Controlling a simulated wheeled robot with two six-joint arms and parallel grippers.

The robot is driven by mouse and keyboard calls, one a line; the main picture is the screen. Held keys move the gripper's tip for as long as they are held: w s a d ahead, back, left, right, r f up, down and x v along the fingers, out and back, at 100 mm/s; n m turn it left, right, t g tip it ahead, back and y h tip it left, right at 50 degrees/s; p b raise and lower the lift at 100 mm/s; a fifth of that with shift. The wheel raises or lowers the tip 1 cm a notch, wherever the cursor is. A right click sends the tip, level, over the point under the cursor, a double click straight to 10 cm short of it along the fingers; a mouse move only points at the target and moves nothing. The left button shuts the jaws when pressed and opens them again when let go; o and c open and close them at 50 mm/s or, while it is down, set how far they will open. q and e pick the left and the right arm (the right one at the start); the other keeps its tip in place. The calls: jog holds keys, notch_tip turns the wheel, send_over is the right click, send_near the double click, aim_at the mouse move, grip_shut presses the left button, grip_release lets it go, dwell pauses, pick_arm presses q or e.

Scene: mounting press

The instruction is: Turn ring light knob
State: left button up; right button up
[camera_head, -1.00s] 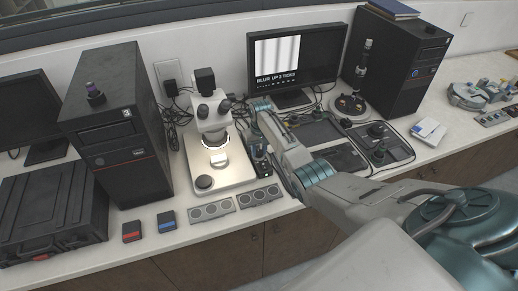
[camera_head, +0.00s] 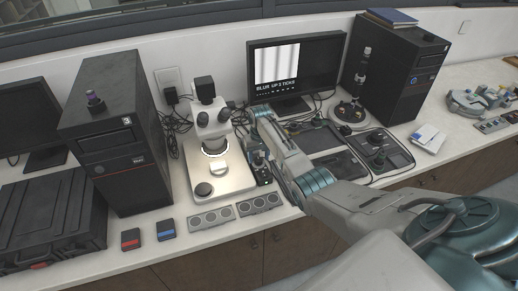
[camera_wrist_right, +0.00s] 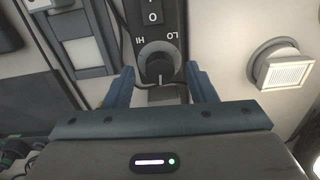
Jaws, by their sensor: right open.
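The ring light knob (camera_wrist_right: 160,66) is a round black knob on a grey dial marked HI and LO, with its pale pointer toward the bottom of the right wrist view. It sits on a dark control box (camera_head: 263,175) beside the microscope (camera_head: 212,125). My right gripper (camera_wrist_right: 161,76) is open, with one blue finger on each side of the knob and a visible gap to each. I cannot tell whether the fingers reach down to the knob's height. The ring light (camera_head: 215,146) glows under the microscope head. My left gripper is not in view.
Two grey button panels (camera_head: 212,218) lie in front of the microscope. Red (camera_head: 131,240) and blue (camera_head: 165,231) blocks lie at the front.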

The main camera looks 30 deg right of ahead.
aim_at(259, 159)
notch_tip(259, 159, up, 10)
jog(key=b, duration=0.3)
jog(key=shift+d, duration=0.15)
dwell(1.1)
